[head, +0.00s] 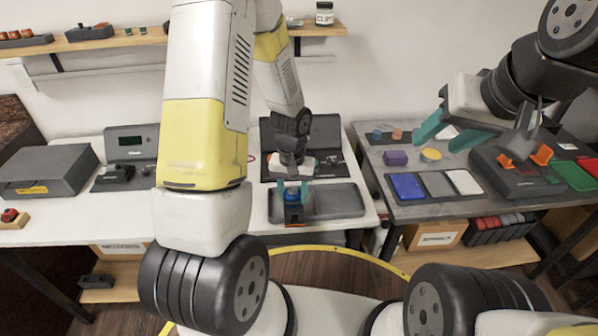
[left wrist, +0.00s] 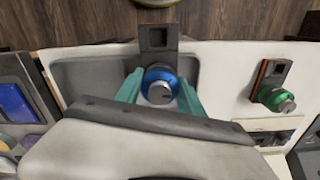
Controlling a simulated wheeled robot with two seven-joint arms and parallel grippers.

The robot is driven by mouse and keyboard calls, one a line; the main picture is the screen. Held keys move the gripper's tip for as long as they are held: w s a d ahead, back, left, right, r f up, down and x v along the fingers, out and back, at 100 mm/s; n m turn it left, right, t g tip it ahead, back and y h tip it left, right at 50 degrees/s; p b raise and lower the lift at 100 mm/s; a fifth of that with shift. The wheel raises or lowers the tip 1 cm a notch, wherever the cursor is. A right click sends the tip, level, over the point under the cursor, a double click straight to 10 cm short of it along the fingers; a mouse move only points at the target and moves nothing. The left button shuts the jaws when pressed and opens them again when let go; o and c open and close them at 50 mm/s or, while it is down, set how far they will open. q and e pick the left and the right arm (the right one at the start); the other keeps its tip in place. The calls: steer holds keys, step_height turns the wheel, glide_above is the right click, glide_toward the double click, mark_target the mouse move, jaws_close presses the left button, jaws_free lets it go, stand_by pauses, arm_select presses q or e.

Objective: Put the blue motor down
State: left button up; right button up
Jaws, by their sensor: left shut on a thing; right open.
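The blue motor (head: 292,196) has a blue round cap on a dark body with an orange edge. My left gripper (head: 291,187) is shut on it, over the left part of a grey two-part tray (head: 338,200). In the left wrist view, the blue cap (left wrist: 161,84) sits between the teal fingers (left wrist: 158,92), and the dark body with a square opening points towards the tray's edge. I cannot tell whether the motor touches the tray floor. My right gripper (head: 449,134) is open and empty above the right-hand table.
A green-capped motor (left wrist: 275,97) lies on the white table beside the tray in the left wrist view. The tray's right compartment looks empty.

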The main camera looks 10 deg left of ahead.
arm_select(q)
steer(key=w, duration=0.2)
steer(key=w+a, duration=0.1)
steer(key=w, duration=0.3)
steer(key=shift+a+f, duration=0.4)
steer(key=shift+f, duration=1.65)
steer(key=shift+f, duration=0.1)
steer(key=o, duration=1.4)
